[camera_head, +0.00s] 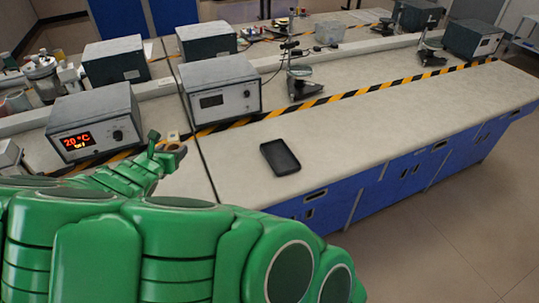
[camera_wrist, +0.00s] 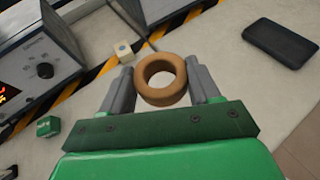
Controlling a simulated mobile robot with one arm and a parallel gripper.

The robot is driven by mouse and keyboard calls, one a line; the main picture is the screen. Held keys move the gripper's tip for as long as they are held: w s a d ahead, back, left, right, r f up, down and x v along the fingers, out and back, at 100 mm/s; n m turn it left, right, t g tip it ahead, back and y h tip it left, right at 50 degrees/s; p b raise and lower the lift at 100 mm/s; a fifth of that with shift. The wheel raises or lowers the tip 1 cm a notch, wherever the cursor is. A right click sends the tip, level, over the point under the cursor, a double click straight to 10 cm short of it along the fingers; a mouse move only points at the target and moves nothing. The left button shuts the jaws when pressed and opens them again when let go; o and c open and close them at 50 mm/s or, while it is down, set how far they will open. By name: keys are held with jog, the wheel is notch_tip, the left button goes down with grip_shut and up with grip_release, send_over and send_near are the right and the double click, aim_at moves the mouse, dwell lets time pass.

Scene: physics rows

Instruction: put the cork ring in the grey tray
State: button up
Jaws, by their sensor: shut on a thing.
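The cork ring (camera_wrist: 160,98) is a thick brown ring with an open hole, held between the two grey fingers of my gripper (camera_wrist: 160,88) in the wrist view. The fingers press on its left and right outer sides. In the head view my gripper (camera_head: 168,150) is at the left, over the bench near the striped tape, and the ring is too small there to make out clearly. The dark grey tray (camera_head: 280,157) lies on the bench to the right of my gripper. It also shows at the upper right of the wrist view (camera_wrist: 281,43) and looks empty.
A heater box with a red display (camera_head: 95,124) and another instrument box (camera_head: 221,92) stand behind my gripper. A small cream block (camera_wrist: 124,51) and a green block (camera_wrist: 47,126) lie on the bench. The bench between gripper and tray is clear.

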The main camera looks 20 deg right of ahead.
jog(key=s+d+f+m+g+h, duration=0.1)
jog(key=s+d+m+g+h, duration=0.3)
jog(key=d, duration=0.6)
jog(key=s+d+m+g, duration=0.15)
jog(key=s+d, duration=0.35)
jog(key=d, duration=0.5)
jog(key=s+d+f+m+g+h, duration=0.1)
jog(key=s+d+m+g+h, duration=0.3)
jog(key=d, duration=0.7)
jog(key=n+t+y, duration=0.1)
jog(key=t+y, duration=0.1)
send_over(277, 160)
jog(key=f, duration=0.8)
jog(key=shift+s+a+f, duration=0.15)
jog(key=shift+s+f, duration=0.1)
jog(key=shift+f, duration=0.15)
jog(key=shift+w+f, duration=0.25)
jog(key=shift+f, duration=1.6)
jog(key=shift+f, duration=0.15)
jog(key=o, duration=1)
